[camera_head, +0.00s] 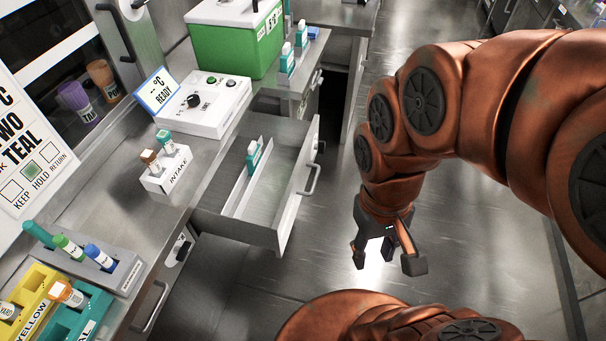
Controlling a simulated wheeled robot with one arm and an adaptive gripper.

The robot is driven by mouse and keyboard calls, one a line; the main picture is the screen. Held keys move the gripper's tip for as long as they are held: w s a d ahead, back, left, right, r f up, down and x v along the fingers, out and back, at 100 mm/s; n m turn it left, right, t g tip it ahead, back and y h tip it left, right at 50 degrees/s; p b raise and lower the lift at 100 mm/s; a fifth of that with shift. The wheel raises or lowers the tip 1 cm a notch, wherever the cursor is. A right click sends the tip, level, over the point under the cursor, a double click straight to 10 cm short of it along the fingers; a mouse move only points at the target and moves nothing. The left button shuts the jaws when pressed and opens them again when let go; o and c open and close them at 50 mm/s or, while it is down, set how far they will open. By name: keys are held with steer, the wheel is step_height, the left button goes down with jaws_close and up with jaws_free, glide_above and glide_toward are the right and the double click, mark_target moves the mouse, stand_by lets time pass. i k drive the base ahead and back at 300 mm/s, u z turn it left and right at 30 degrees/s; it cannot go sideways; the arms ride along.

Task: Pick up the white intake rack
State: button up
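The white intake rack (166,178) stands on the steel counter, left of the open drawer. It is a small white block with "INTAKE" on its front, and it holds an orange-brown-capped vial (150,160) and a teal-capped vial (167,143). My gripper (388,264) hangs over the floor, well to the right of the rack and beyond the drawer. Its two fingers are spread apart with nothing between them.
The open drawer (283,210) juts out between my gripper and the rack, with a teal-labelled vial (253,155) inside. A white control box (205,105) and a green box (232,45) stand behind. Grey, yellow and teal racks (88,312) fill the near counter.

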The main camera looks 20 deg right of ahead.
mark_target(173, 168)
steer(key=z, duration=0.85)
steer(key=i, duration=1.95)
steer(key=u, duration=4.45)
